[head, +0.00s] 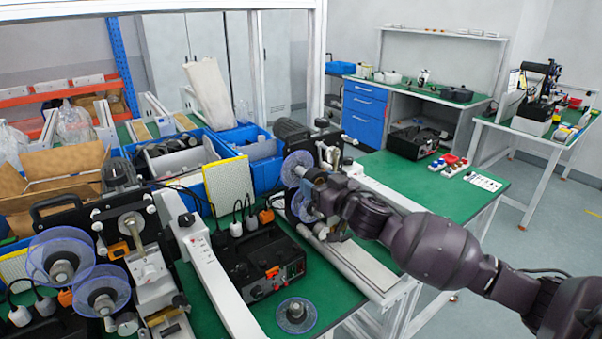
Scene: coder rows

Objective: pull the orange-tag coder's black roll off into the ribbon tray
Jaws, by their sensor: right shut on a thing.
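My right gripper (326,203) is at the lower spool of the right-hand coder (325,155), shut on a dark piece that looks like the black roll, mostly hidden by the gripper. Clear blue discs show on this coder, an upper one (298,168) and a lower one (304,205) beside my fingers. I cannot make out a tag on this coder. The left-hand coder (140,255) carries an orange patch (119,250) and two clear discs. I cannot tell which container is the ribbon tray. My left gripper is not in view.
A loose clear disc with a dark hub (296,315) lies on the green bench. A black control box (262,268) stands left of my gripper. Blue bins (262,150) stand behind. Green bench surface (425,190) is free at right, with small red and white items (450,163) beyond.

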